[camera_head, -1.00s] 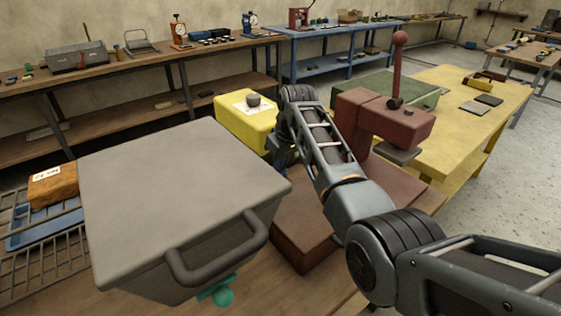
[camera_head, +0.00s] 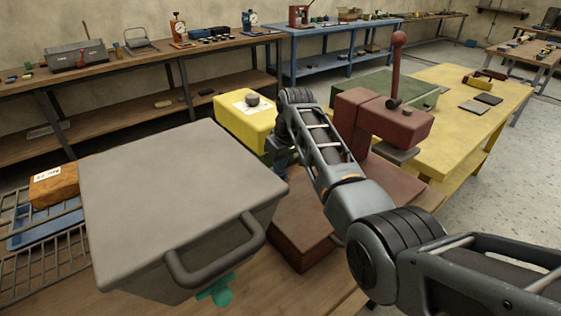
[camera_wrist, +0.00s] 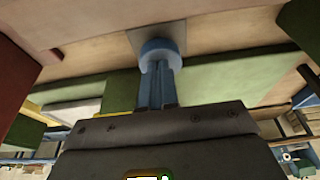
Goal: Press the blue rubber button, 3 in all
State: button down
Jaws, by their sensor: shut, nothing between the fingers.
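The blue rubber button (camera_wrist: 160,48) shows in the wrist view as a short round blue disc on a small grey plate (camera_wrist: 176,33). My gripper (camera_wrist: 159,68) is shut and empty, with its slim fingers side by side. Its fingertips point straight at the button and overlap its edge in the picture. I cannot tell whether they touch it or press it. In the head view the button is hidden, and my arm reaches down between the yellow box and the dark red press.
In the head view, a large grey box (camera_head: 180,190) with a handle stands at the left of my arm. A yellow box (camera_head: 243,121) is behind it. The dark red press (camera_head: 384,118) with a lever stands close on the right. The floor at far right is clear.

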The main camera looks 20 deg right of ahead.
jog(key=a+v, duration=0.1)
jog(key=v, duration=1.1)
jog(key=shift+w+d+r, duration=0.3)
jog(key=shift+d+r, duration=0.1)
jog(key=shift+d, duration=0.05)
dwell(1.7)
jog(key=w+m+t+y, duration=0.1)
jog(key=m, duration=0.1)
jog(key=f+m+t+y+p, duration=0.1)
jog(key=m+t, duration=0.1)
jog(key=m, duration=0.1)
jog(key=w+f+m+t+p, duration=0.1)
jog(key=m+t, duration=0.1)
jog(key=shift+w+a+m+y, duration=0.35)
jog(key=shift+m+y, duration=0.05)
notch_tip(320, 180, down, 7)
jog(key=b, duration=0.5)
jog(key=shift+r, duration=0.25)
jog(key=shift+f+b, duration=0.5)
jog(key=shift+f, duration=0.6)
dwell(0.8)
